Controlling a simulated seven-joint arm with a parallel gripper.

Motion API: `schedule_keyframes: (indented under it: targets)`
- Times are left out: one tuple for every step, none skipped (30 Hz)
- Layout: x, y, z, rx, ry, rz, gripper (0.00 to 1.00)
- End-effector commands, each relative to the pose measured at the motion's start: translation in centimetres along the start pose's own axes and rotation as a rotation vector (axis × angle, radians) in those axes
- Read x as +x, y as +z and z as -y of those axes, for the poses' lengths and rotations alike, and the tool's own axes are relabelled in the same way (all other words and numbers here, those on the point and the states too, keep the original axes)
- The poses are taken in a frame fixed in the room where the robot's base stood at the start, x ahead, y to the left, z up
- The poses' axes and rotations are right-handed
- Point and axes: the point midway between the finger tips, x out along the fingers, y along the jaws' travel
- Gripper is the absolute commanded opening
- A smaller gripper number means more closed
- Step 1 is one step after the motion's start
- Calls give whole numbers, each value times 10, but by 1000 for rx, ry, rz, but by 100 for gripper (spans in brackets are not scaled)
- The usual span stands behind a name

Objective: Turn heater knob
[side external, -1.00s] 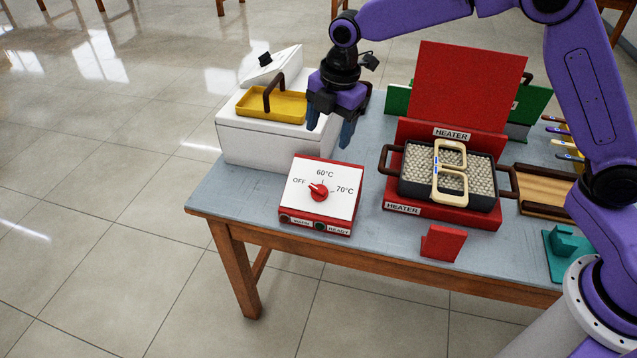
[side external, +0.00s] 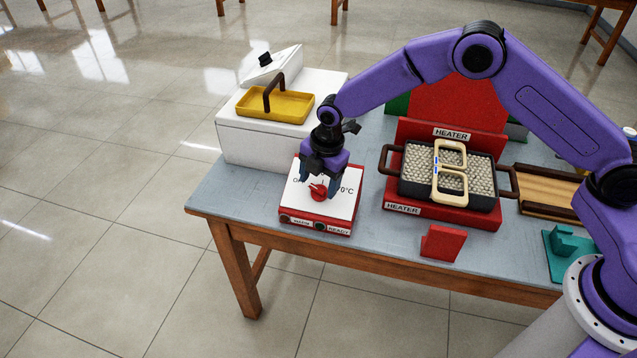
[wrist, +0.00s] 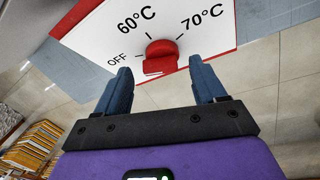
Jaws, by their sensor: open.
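The red heater knob (side external: 318,192) sits on the white face of a red control box (side external: 342,203) marked OFF, 60°C and 70°C. In the wrist view the knob (wrist: 161,57) shows beyond my fingertips, with its pale pointer line towards OFF. My gripper (side external: 320,188) is over the box's face, pointing down at the knob. In the wrist view my gripper (wrist: 160,78) is open, with one blue finger to each side of the knob's near end. I cannot tell whether the fingers touch it. My gripper hides part of the dial labels in the side view.
A white machine with a yellow tray (side external: 292,104) stands behind left. A red heater (side external: 404,208) holds a bead-filled pan (side external: 475,200) with an eyeglass frame (side external: 447,199) on it, right of the box. A small red stand (side external: 442,242) is in front.

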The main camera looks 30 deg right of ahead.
Motion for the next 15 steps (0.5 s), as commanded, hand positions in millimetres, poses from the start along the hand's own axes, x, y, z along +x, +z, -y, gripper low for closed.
schedule_keyframes:
  targets:
    - [6,0,1,0,-2,1,70]
    - [7,0,1,0,-2,0,70]
    - [9,0,0,0,-1,0,70]
    - [11,0,0,0,-1,0,70]
    - [12,0,0,0,-1,0,70]
    - [13,0,0,0,-1,0,70]
    - [13,0,0,0,-1,0,70]
    - [13,0,0,0,-1,0,70]
    - [14,0,0,0,0,0,70]
    - [14,0,0,0,0,0,70]
    - [13,0,0,0,0,0,70]
    - [13,0,0,0,0,0,70]
    - [13,0,0,0,0,0,70]
    - [13,0,0,0,0,0,70]
    - [13,0,0,0,-1,0,60]
